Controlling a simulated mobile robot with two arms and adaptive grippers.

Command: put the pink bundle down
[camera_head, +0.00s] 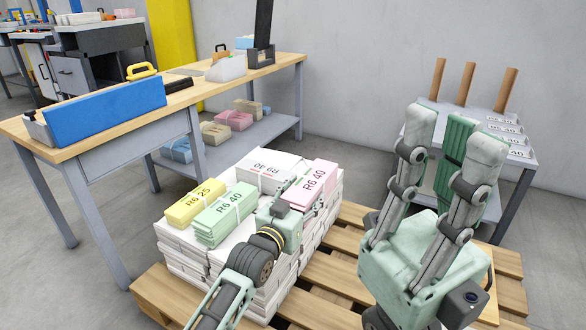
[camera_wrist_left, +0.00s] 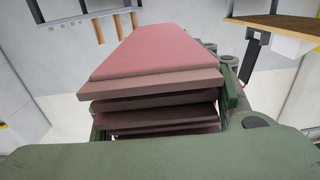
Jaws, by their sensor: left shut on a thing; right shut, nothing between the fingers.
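The pink bundle (camera_head: 318,178), marked R6 40, is at the right back corner of the white newspaper stack (camera_head: 215,261). I cannot tell whether it touches the stack top. My left gripper (camera_head: 306,200) is shut on its near end. In the left wrist view the pink bundle (camera_wrist_left: 160,55) fills the space between the fingers, layered and reaching away from the camera. My right gripper (camera_head: 450,145) stands raised in the right foreground, fingers upward, shut with no bundle in it.
Yellow (camera_head: 195,203), green (camera_head: 224,212) and white (camera_head: 268,171) bundles lie on the stack, left of and behind the pink one. The stack stands on a wooden pallet (camera_head: 155,293). A workbench (camera_head: 100,130) is at left; a grey rack (camera_head: 525,165) with wooden posts is at right.

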